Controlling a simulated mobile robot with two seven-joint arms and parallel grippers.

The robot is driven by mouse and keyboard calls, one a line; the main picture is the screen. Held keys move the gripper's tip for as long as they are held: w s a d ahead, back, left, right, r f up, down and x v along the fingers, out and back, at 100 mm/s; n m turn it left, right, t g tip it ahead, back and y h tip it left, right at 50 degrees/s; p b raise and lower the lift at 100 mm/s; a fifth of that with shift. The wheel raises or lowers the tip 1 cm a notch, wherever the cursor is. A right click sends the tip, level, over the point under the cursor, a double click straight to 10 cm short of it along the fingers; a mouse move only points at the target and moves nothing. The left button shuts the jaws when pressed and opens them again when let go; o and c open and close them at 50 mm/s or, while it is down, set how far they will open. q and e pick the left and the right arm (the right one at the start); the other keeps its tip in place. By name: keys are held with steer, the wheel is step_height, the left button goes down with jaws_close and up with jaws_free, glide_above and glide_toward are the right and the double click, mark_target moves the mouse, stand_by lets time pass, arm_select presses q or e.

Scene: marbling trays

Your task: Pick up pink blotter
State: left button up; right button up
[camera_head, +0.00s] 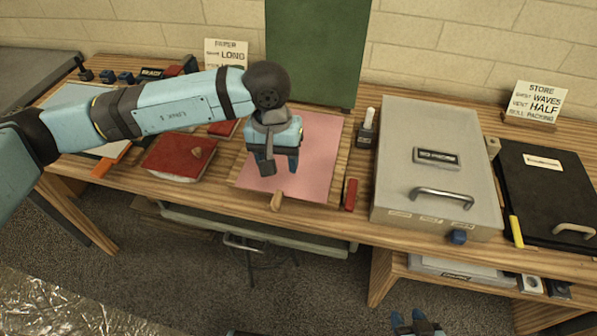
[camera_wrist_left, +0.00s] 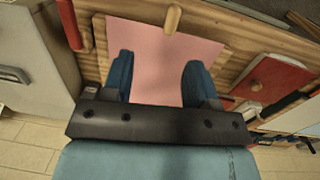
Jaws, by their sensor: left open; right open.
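The pink blotter (camera_head: 318,160) is a flat pink sheet on the wooden table, with a small wooden peg (camera_head: 277,201) at its front edge. In the left wrist view the blotter (camera_wrist_left: 155,40) lies beyond the fingers, with the peg (camera_wrist_left: 173,18) at the far edge. My left gripper (camera_head: 279,167) is open and empty above the blotter, pointing down, and hides part of it; its fingers also show in the wrist view (camera_wrist_left: 158,70). My right gripper (camera_head: 415,322) is open at the bottom edge of the head view, away from the table.
A red book-like item (camera_head: 176,160) lies left of the blotter. A red block (camera_head: 350,194) and a white-topped bottle (camera_head: 366,128) stand close on its right. A grey lidded case (camera_head: 400,160) and a black folder (camera_head: 540,175) lie further right. A green board (camera_head: 318,50) rises behind.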

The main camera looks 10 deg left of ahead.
arm_select(q)
steer(key=a, duration=0.1)
glide_above(276, 198)
steer(key=shift+t+y, duration=0.3)
steer(key=shift+y, duration=0.1)
steer(key=f, duration=0.5)
steer(key=f+p, duration=0.1)
steer(key=f, duration=0.2)
steer(key=shift+w, duration=0.25)
steer(key=f, duration=0.3)
steer(key=f+p, duration=0.1)
steer(key=shift+s+f, duration=0.35)
steer(key=shift+f, duration=0.45)
steer(key=c, duration=0.9)
jaws_close()
steer(key=shift+r, duration=0.1)
